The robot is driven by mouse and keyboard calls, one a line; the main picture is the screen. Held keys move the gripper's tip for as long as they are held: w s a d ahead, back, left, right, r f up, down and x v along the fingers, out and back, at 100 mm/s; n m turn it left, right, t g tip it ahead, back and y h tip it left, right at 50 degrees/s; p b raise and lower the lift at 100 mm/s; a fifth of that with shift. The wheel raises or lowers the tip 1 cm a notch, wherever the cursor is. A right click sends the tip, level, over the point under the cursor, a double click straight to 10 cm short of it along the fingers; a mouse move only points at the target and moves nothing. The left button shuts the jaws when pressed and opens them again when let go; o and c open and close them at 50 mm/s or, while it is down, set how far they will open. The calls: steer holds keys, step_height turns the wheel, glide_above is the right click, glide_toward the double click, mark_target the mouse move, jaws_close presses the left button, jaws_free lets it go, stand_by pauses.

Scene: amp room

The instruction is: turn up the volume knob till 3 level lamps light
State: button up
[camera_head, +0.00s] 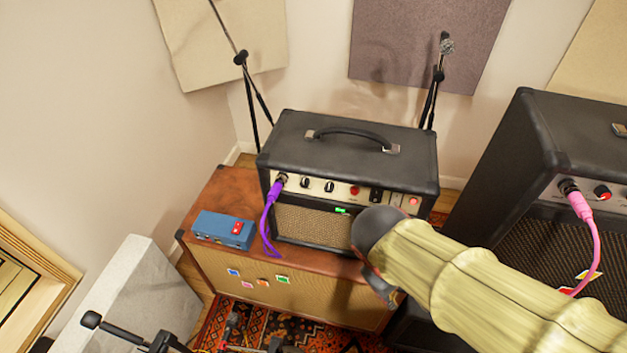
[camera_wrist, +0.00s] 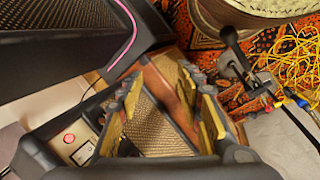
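A black amp head (camera_head: 345,165) with a carry handle stands on a brown cabinet (camera_head: 215,185). Its front panel has two dark knobs, one at left (camera_head: 305,183) and one beside it (camera_head: 329,186), a red round control (camera_head: 354,190), switches and a glowing red lamp (camera_head: 413,201). Which knob is volume, I cannot read. A small green mark (camera_head: 341,210) shows below the panel; whether it is lit lamps is unclear. In the wrist view, my gripper (camera_wrist: 165,85) is open and empty, its fingers apart before the cabinet and grille. The red lamp (camera_wrist: 69,138) shows at left.
A purple cable (camera_head: 268,215) plugs in left of the knobs. A blue pedal box (camera_head: 223,229) sits on the cabinet. A larger black amp (camera_head: 580,130) with a pink cable (camera_head: 588,225) stands at right. Mic stands rise behind. My forearm hides the amp's lower right corner.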

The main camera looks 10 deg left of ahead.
steer(key=w+a+f+n+t+h+p, duration=0.2)
steer(key=w+a+n+h, duration=0.15)
steer(key=n, duration=0.35)
steer(key=n+t+y+p, duration=0.2)
steer(key=n+t+y, duration=0.2)
steer(key=n+t, duration=1.1)
glide_toward(303, 186)
steer(key=r+n+g, duration=0.1)
steer(key=w, duration=0.2)
steer(key=w+b, duration=0.1)
steer(key=w, duration=0.2)
steer(key=w+d+b, duration=0.1)
steer(key=w, duration=0.2)
steer(key=shift+w+d, duration=0.1)
jaws_close()
